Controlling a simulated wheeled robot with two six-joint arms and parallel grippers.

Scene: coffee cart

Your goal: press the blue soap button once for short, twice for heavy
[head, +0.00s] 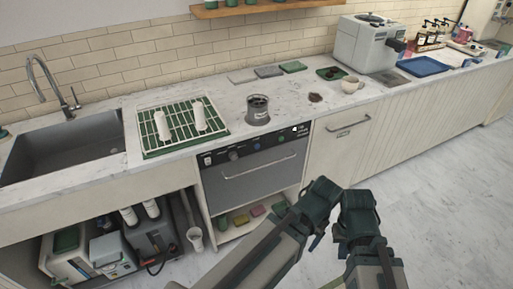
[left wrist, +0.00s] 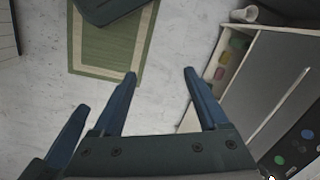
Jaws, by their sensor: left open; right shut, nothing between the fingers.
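The dishwasher (head: 250,172) is under the counter in the head view. The blue soap button (head: 257,145) is on its black top panel, with a green button (head: 281,139) to its right and a lit display (head: 301,130) beyond. In the left wrist view the blue button (left wrist: 307,134) and green button (left wrist: 279,160) show at the lower right. My left gripper (left wrist: 160,75) is open and empty, in front of and below the panel, clear of the button. My right gripper (head: 354,196) is shut and empty, right of the left one and apart from the panel.
The dishwasher's bar handle (head: 265,165) is below the panel. A drying rack (head: 180,128) and a grey canister (head: 258,110) stand on the counter above. A shelf with coloured sponges (head: 257,211) is below. A green mat (left wrist: 107,48) lies on the floor. Floor at the right is clear.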

